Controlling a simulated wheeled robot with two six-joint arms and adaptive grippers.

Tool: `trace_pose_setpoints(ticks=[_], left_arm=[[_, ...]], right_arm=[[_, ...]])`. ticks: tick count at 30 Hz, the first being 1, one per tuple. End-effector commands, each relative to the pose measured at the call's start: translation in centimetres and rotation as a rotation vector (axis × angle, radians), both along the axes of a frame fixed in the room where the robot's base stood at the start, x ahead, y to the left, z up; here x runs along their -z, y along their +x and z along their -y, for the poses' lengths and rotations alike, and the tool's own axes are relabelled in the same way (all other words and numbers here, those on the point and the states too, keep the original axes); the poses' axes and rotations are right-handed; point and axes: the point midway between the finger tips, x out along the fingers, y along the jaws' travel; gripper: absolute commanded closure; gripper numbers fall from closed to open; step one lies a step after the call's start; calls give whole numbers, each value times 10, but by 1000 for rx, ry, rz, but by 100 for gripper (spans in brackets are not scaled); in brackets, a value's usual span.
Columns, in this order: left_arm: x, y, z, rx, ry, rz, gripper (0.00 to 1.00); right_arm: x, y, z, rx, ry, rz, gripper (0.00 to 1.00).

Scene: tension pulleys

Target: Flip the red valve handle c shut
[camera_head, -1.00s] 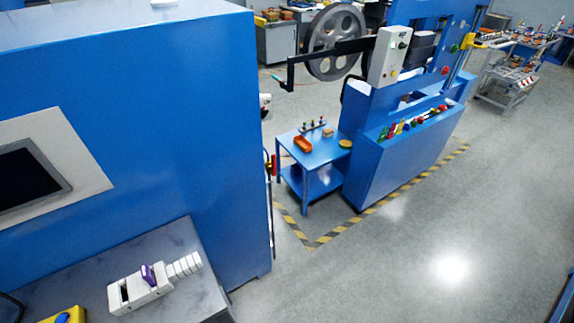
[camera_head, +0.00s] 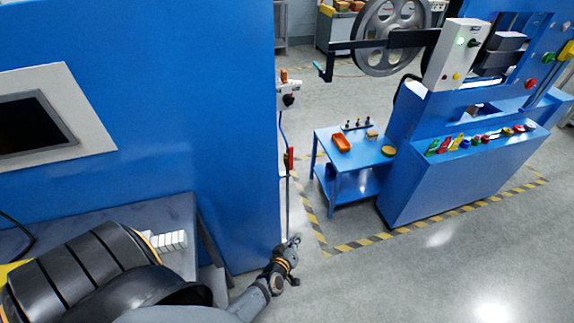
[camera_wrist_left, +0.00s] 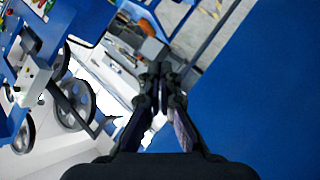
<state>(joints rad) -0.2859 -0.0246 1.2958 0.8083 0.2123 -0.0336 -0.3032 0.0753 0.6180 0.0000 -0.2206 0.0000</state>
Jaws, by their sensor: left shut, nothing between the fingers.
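A small red handle (camera_head: 290,160) stands upright on a thin vertical pipe beside the edge of the large blue cabinet (camera_head: 200,130) in the head view. No letter on it can be read. My left gripper (camera_head: 294,240) is low in the head view, below the red handle and apart from it in the picture. In the left wrist view my left gripper (camera_wrist_left: 160,72) has its fingers together with nothing between them. The red handle cannot be made out in the left wrist view. My right gripper is not in view.
A blue side table (camera_head: 345,150) with an orange tray (camera_head: 341,142) stands right of the cabinet. A blue machine (camera_head: 450,175) with several coloured controls and a grey wheel (camera_head: 392,35) stands farther right. Floor (camera_head: 400,285) in front is clear.

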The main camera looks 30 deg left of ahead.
Motion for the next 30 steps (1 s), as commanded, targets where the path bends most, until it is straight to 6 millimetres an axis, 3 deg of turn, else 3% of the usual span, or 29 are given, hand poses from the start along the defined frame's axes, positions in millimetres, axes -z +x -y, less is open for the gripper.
trace_pose_setpoints(ticks=[1,4,6,10,15,25,30], left_arm=[[-30,22,-7,-81,-68,116,100],[-102,50,-28,-260,-233,335,100],[-146,57,-44,-375,-355,467,100],[-198,55,-66,-523,-531,619,100],[-222,50,-78,-597,-631,687,100],[-224,51,-79,-598,-636,689,100],[-226,67,-89,-594,-634,689,100]], right_arm=[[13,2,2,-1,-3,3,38],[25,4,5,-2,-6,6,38],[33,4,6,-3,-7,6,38],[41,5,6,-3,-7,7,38],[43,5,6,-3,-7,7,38],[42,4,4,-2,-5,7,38],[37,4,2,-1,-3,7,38]])
